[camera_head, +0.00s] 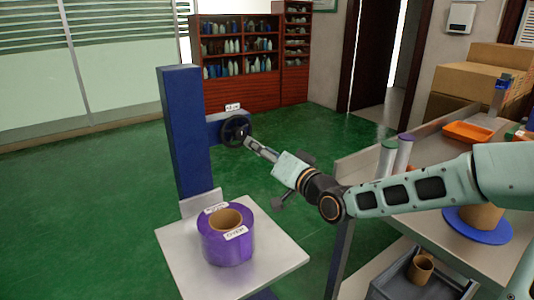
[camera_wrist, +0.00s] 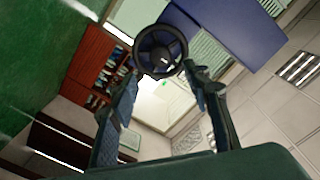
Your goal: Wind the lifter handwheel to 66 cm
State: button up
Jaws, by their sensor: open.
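The lifter is a blue column (camera_head: 182,130) with a side arm that carries a black handwheel (camera_head: 236,130). A small white label (camera_head: 233,107) sits above the wheel, too small to read. The handwheel also shows in the wrist view (camera_wrist: 160,50), just beyond the fingertips. My gripper (camera_head: 253,146) reaches toward the wheel from the right. In the wrist view my gripper (camera_wrist: 158,80) is open, its fingers spread to either side below the wheel. I cannot tell whether a fingertip touches the rim. The lifter's white platform (camera_head: 270,262) carries a purple roll (camera_head: 226,245) with a brown core.
A workbench (camera_head: 440,190) on the right holds an orange tray (camera_head: 468,131), upright rolls (camera_head: 404,152) and a blue disc (camera_head: 478,228). A grey bin (camera_head: 420,284) is below. Cardboard boxes (camera_head: 465,80) stand behind. Green floor (camera_head: 90,210) is clear at left.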

jog(key=shift+v, duration=1.25)
